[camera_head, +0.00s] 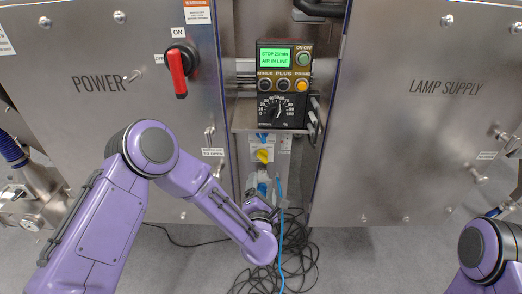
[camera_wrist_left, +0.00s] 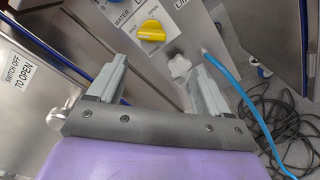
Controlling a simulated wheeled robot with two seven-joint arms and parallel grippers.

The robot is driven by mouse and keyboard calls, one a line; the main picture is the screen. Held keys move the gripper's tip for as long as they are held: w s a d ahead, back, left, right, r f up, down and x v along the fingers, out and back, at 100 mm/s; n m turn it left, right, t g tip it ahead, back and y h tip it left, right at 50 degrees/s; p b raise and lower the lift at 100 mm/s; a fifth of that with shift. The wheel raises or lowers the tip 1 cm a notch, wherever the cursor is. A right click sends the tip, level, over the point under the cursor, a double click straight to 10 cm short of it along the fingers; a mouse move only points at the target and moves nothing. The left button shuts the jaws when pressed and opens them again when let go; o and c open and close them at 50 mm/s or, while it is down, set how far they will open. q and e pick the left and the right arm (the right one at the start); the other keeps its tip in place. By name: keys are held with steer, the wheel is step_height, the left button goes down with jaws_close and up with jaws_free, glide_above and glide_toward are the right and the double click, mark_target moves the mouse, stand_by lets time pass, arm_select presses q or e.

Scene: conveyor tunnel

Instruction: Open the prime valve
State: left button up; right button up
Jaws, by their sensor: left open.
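A yellow valve handle (camera_head: 264,156) sits on a white label on the panel below the control box. It also shows in the left wrist view (camera_wrist_left: 151,31), beside the word WATER. A small pale lobed knob (camera_wrist_left: 179,67) is below it on the panel. Neither is clearly readable as the prime valve. My left gripper (camera_head: 264,194) is below the yellow handle in the head view. In the left wrist view its fingers are apart and empty, and the pale knob appears between and beyond the fingertips (camera_wrist_left: 161,64). Contact with the knob cannot be seen. My right gripper is out of view.
A control box (camera_head: 283,84) with a green screen and dial hangs above. A blue hose (camera_wrist_left: 243,97) runs close to the right finger. Black cables (camera_head: 300,260) lie coiled on the floor. Steel cabinet doors flank the narrow bay, with a red power handle (camera_head: 180,73) at left.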

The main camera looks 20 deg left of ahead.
mark_target(263, 159)
arm_select(q)
steer(key=shift+n, duration=0.6)
steer(key=x, duration=0.3)
steer(key=r+b+x, duration=0.1)
steer(key=x, duration=0.3)
steer(key=r+x, duration=0.1)
steer(key=x, duration=0.3)
steer(key=shift+w+b, duration=0.15)
steer(key=shift+b, duration=0.25)
steer(key=c, duration=1)
